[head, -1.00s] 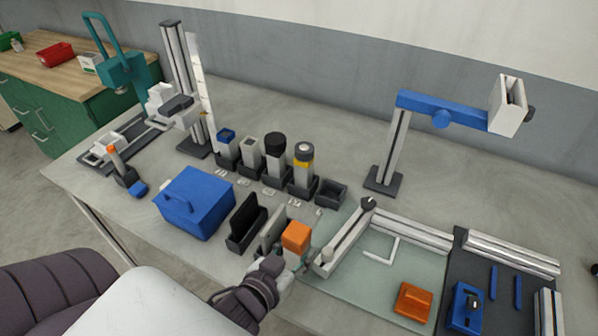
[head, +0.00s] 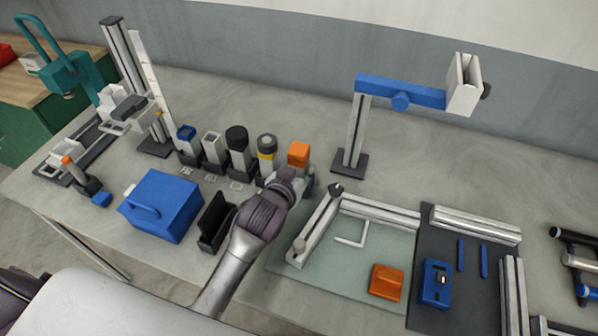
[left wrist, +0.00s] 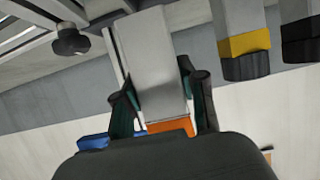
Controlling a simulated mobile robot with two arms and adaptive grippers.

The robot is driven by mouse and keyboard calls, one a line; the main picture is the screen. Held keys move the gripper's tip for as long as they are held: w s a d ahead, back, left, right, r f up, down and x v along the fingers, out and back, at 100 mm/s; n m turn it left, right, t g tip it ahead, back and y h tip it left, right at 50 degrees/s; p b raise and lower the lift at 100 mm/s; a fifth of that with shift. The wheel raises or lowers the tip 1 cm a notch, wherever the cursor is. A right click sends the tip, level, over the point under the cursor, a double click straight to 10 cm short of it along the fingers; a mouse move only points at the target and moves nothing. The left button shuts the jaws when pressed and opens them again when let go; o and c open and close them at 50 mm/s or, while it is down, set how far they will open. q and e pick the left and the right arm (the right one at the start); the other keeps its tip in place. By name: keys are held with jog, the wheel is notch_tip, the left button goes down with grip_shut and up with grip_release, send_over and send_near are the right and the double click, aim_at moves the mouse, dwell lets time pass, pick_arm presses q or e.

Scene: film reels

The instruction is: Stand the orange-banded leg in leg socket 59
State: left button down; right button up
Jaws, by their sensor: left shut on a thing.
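The orange-banded leg (head: 298,154) stands upright in my left gripper (head: 296,182), at the right end of the row of socketed legs. In the left wrist view, its pale shaft (left wrist: 152,60) lies between the two fingers (left wrist: 163,100), with the orange band (left wrist: 172,127) near the palm. The gripper is shut on it. The empty socket there is hidden behind the hand, so I cannot tell whether the leg's foot is in it. Socket numbers are too small to read. My right gripper is not in view.
The yellow-banded leg (head: 267,152) stands close on the left, with black (head: 237,150), white (head: 212,150) and blue-topped (head: 187,145) legs beyond. A blue lamp-like stand (head: 357,130) rises to the right. A blue box (head: 165,205) and dark slotted holder (head: 215,225) stand in front.

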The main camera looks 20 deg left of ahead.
pick_arm(q)
jog(key=w+f, duration=0.1)
jog(key=f, duration=0.1)
jog(key=w+a+f, duration=0.1)
jog(key=w+f, duration=0.1)
jog(key=w+f+p, duration=0.1)
jog(key=f, duration=0.1)
jog(key=shift+w+a, duration=0.15)
jog(key=shift+w, duration=0.2)
jog(key=shift+f, duration=0.45)
jog(key=shift+f, duration=0.1)
jog(key=c, duration=0.7)
grip_release()
jog(key=shift+o, duration=0.2)
jog(key=shift+s, duration=0.1)
jog(key=b+v, duration=0.1)
jog(key=v, duration=1.1)
